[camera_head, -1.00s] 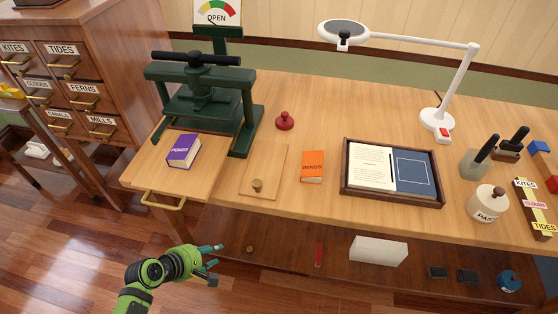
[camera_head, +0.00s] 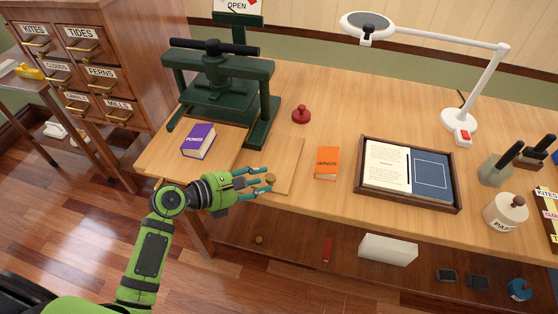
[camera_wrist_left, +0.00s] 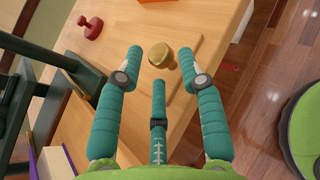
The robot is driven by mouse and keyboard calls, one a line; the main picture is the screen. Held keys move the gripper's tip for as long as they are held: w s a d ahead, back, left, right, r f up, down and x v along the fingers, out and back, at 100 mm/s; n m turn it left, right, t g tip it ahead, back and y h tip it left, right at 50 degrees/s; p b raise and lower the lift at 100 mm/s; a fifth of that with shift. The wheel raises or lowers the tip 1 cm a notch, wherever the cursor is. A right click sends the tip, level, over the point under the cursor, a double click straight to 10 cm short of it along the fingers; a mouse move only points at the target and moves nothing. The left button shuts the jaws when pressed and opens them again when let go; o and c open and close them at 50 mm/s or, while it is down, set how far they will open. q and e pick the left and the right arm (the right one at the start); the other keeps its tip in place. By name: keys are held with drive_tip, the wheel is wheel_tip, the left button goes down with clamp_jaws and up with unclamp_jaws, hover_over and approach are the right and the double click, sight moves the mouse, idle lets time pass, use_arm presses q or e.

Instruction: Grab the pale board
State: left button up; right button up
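The pale board (camera_head: 289,160) lies flat on the wooden table, between the green press and the orange book. A round brass knob (camera_head: 270,178) stands near its front edge; the knob also shows in the wrist view (camera_wrist_left: 159,57). My left gripper (camera_head: 264,179) is at the board's front left, its fingers pointing toward the knob. In the wrist view its teal fingers are spread open, with the knob just beyond and between the tips. I see no clear contact. The gripper partly hides the board's front left corner. My right gripper is not in view.
The green press (camera_head: 220,90) stands left behind the board, with a purple book (camera_head: 198,141) in front of it. An orange book (camera_head: 327,162) lies right of the board. A red knobbed piece (camera_head: 301,115) sits behind. A framed tray (camera_head: 455,205) is farther right.

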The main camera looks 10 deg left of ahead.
use_arm(q)
drive_tip(key=shift+x, duration=1.2)
clamp_jaws()
drive_tip(key=shift+r, duration=0.15)
